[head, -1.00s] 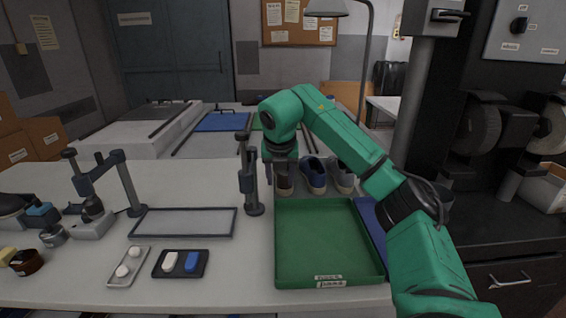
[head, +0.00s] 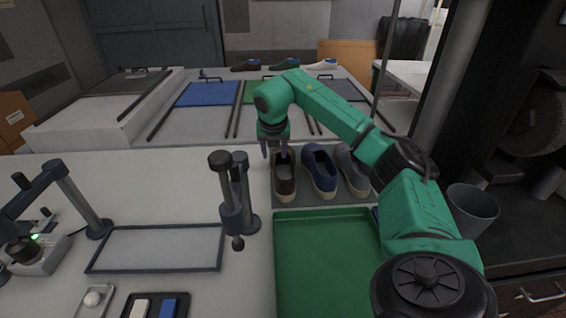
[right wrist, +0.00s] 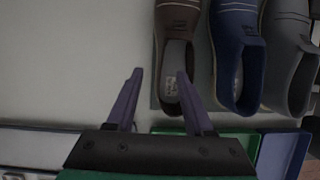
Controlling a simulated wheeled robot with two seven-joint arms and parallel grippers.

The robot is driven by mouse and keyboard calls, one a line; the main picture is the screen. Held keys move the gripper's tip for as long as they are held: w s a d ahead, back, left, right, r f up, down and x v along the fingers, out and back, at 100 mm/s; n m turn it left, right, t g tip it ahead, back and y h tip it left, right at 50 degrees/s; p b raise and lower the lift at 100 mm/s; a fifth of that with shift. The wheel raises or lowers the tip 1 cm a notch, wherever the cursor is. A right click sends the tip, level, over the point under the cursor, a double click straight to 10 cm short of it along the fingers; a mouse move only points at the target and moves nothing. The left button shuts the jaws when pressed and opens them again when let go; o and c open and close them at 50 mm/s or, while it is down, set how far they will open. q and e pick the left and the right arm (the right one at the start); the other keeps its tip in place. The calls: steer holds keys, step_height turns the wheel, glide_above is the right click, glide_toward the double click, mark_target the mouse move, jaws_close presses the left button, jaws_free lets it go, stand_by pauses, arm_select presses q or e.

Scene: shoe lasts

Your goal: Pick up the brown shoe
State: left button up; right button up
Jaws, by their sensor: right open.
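The brown shoe (head: 285,182) stands on a grey mat (head: 320,200), leftmost in a row beside a blue shoe (head: 320,172) and a grey shoe (head: 352,174). My right gripper (head: 274,152) points down at the far end of the brown shoe. In the right wrist view the brown shoe (right wrist: 173,88) lies ahead. The open, empty fingers (right wrist: 160,74) show with the right one overlapping the shoe's opening and the left one over bare table. I cannot tell whether a finger touches the shoe. My left gripper is out of view.
A green tray (head: 325,214) sits in front of the shoes, partly behind my right arm. A dark upright stand (head: 233,205) is close to their left. A frame-edged pad (head: 157,228) lies further left. A back table holds more shoes (head: 285,64).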

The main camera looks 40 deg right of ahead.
mark_target(276, 161)
steer(key=x, duration=0.2)
steer(key=p+x, duration=0.1)
steer(key=x, duration=0.2)
steer(key=d+p+x, duration=0.1)
steer(key=x, duration=0.1)
steer(key=shift+w, duration=0.2)
steer(key=shift+w+f, duration=0.1)
steer(key=shift+f, duration=0.25)
steer(key=shift+d, duration=0.1)
jaws_close()
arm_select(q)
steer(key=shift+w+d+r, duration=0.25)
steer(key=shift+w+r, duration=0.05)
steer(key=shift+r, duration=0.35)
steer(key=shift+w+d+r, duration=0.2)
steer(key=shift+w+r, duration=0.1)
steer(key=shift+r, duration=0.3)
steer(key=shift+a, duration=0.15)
arm_select(e)
steer(key=shift+r, duration=0.1)
